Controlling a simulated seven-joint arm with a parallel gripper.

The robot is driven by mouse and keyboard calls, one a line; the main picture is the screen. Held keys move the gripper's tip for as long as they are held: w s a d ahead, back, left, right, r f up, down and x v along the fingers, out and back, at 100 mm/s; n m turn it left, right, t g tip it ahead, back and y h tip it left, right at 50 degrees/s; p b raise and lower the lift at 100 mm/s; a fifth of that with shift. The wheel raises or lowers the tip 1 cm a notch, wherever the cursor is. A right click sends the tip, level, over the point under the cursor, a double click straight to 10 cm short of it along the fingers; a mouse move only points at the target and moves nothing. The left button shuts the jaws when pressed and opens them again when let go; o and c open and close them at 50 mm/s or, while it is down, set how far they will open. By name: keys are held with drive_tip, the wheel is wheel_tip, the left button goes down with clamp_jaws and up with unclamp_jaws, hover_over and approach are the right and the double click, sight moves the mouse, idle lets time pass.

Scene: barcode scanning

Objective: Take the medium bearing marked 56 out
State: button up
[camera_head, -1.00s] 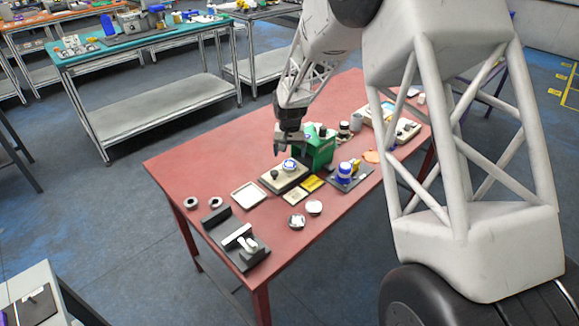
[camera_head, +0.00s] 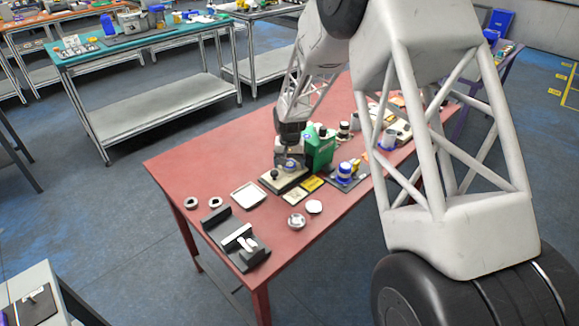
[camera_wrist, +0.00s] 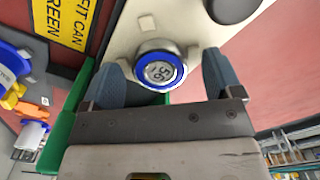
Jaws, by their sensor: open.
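The medium bearing marked 56 (camera_wrist: 160,71) is a silver ring with a blue band and a grey centre bearing the number. It sits on a cream-coloured plate (camera_wrist: 125,35) of a fixture on the red table. My gripper (camera_wrist: 165,80) is open, with one blue-grey finger on each side of the bearing. Whether the fingers touch it cannot be told. In the head view my gripper (camera_head: 290,162) is low over the fixture (camera_head: 270,183) and partly hides the bearing.
A green box (camera_head: 320,148) stands right behind the fixture. Yellow labelled plates (camera_head: 311,184) lie in front of it. A white tray (camera_head: 248,194) is to the left, and a black block fixture (camera_head: 240,245) stands at the front left. A blue-and-white part (camera_head: 345,171) is to the right.

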sight(289, 163)
drive_tip(key=c, duration=1.2)
drive_tip(key=shift+o, duration=0.2)
drive_tip(key=shift+r, duration=0.1)
drive_tip(key=shift+r, duration=0.75)
wheel_tip(289, 163, up, 2)
drive_tip(key=shift+r, duration=0.1)
drive_tip(key=s+d, duration=0.2)
drive_tip(key=s, duration=0.5)
drive_tip(key=s+d+r, duration=0.1)
drive_tip(key=s, duration=0.7)
drive_tip(key=shift+s+d, duration=0.25)
drive_tip(key=shift+d, duration=0.15)
drive_tip(key=shift+r, duration=0.1)
